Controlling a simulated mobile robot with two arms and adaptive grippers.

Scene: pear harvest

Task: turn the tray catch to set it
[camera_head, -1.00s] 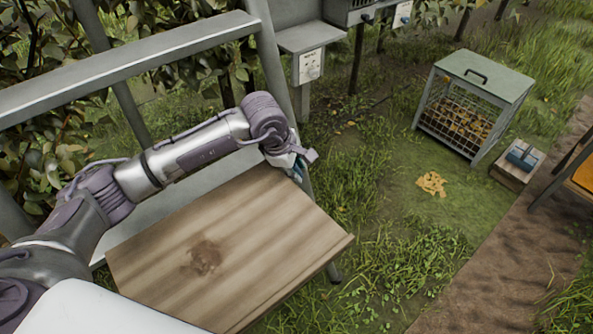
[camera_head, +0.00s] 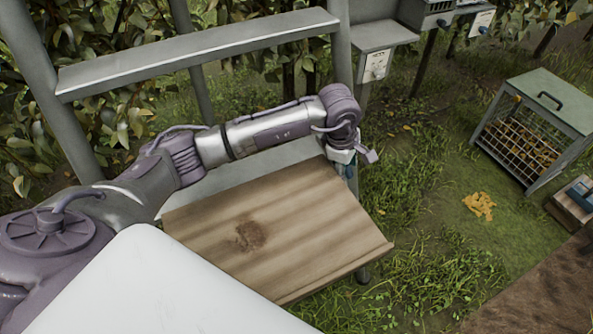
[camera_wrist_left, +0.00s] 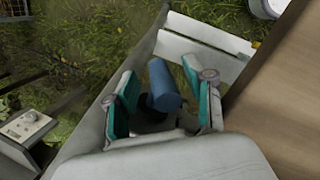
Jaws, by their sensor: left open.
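The tray catch looks like a blue cylindrical knob (camera_wrist_left: 163,85), seen in the left wrist view on the grey metal frame beside the wooden tray (camera_wrist_left: 290,95). My left gripper (camera_wrist_left: 163,103) is open, with its two teal-padded fingers on either side of the knob. Gaps show between knob and pads, so the fingers look apart from it. In the head view, my left gripper (camera_head: 347,168) points down at the far edge of the tilted tray (camera_head: 310,245), and the knob cannot be made out there. My right gripper is not in view.
A grey metal frame (camera_head: 205,52) with a rail stands behind my left arm. A grey post box with a white switch plate (camera_head: 376,66) stands just beyond. A wire-sided crate (camera_head: 520,145) and an orange-yellow pile (camera_head: 480,206) lie right, across open grass.

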